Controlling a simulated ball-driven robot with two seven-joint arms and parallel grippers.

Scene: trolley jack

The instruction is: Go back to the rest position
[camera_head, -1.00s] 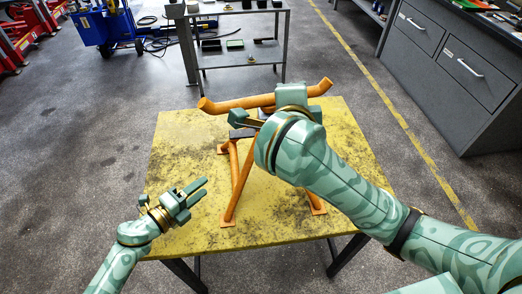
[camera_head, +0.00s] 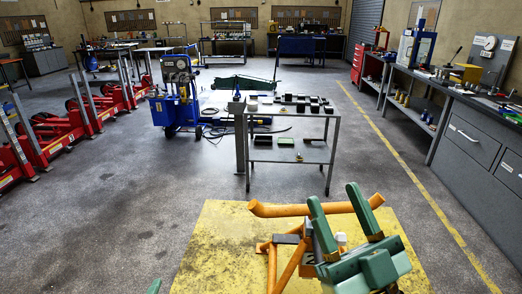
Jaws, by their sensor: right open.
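My right gripper (camera_head: 334,196) is open, its two green fingers pointing up and apart, in the lower right of the head view. Only a small green tip (camera_head: 155,286), seemingly of my left gripper, shows at the bottom edge, left of the table. Its jaws are out of frame.
A grey trolley (camera_head: 290,150) with small dark parts stands beyond the table. A blue machine (camera_head: 176,105) is behind it at left, red jacks (camera_head: 72,130) farther left. A grey workbench (camera_head: 470,140) lines the right. Grey floor lies open between them.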

